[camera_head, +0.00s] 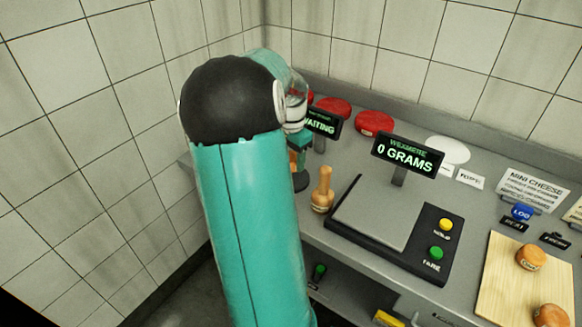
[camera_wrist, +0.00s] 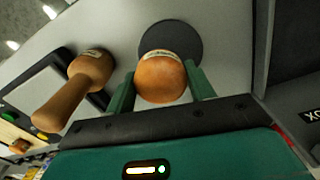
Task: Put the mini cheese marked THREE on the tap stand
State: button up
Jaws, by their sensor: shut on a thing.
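My gripper (camera_wrist: 160,92) is shut on an orange mini cheese (camera_wrist: 162,80), held between the two green fingers in the wrist view. A pale label band shows on the cheese, but I cannot read its mark. A dark round disc, which looks like the tap stand (camera_wrist: 182,34), lies just beyond the cheese. I cannot tell whether they touch. In the head view my arm partly hides the gripper (camera_head: 299,142), the cheese (camera_head: 293,163) and the disc (camera_head: 300,182). A wooden tapping tool (camera_head: 322,192) stands beside the disc; it also shows in the wrist view (camera_wrist: 75,85).
A scale plate (camera_head: 375,212) with a display (camera_head: 408,155) reading 0 GRAMS is right of the tool. A WAITING display (camera_head: 321,123) stands behind the disc. Mini cheeses (camera_head: 531,257) sit on a wooden board (camera_head: 500,285). Red wheels (camera_head: 374,122) line the back.

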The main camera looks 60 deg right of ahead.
jog(key=shift+w+d+f, duration=0.25)
jog(key=shift+d+f, duration=0.15)
jog(key=shift+f, duration=0.15)
jog(key=shift+w+d+f, duration=0.2)
jog(key=shift+d+f, duration=0.2)
jog(key=shift+f, duration=0.15)
jog(key=shift+d+f, duration=0.15)
jog(key=shift+f, duration=1.5)
jog(key=shift+f, duration=0.1)
jog(key=o, duration=1)
notch_tip(320, 180, up, 12)
jog(key=shift+w+r, duration=0.1)
jog(key=shift+r, duration=0.05)
